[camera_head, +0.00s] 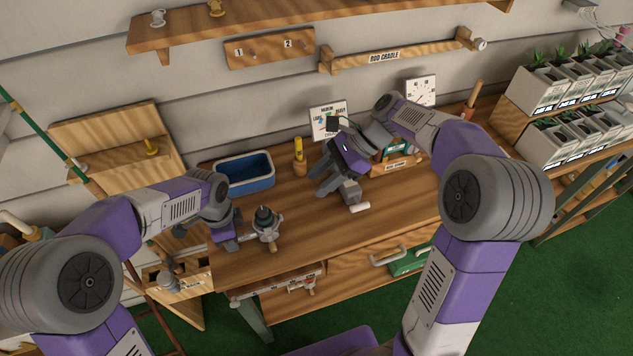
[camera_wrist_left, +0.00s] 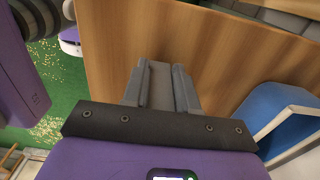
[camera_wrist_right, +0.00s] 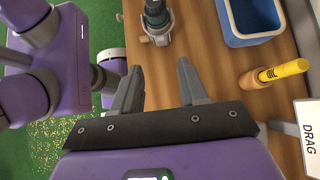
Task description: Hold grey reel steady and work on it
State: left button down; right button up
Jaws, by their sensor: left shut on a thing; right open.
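The grey reel (camera_head: 266,224), with a dark top and a pale foot and knob, stands upright near the bench's front left. It also shows at the top of the right wrist view (camera_wrist_right: 157,20). My left gripper (camera_head: 240,239) is at the reel's left side, shut on it; the exact grip spot is hard to make out. In the left wrist view its fingers (camera_wrist_left: 166,85) are close together with a narrow grey strip between them. My right gripper (camera_head: 322,184) is open and empty above the bench, right of the reel and apart from it.
A blue bin (camera_head: 245,184) and a yellow-handled tool (camera_head: 299,157) in a wooden holder stand behind the reel. A card marked DRAG (camera_wrist_right: 308,135) stands further right. Bench between reel and right gripper is clear.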

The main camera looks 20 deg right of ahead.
jog(key=y, duration=0.4)
send_near(281, 216)
jog(key=x, duration=0.7)
jog(key=shift+a+f, duration=0.1)
jog(key=shift+a, duration=0.15)
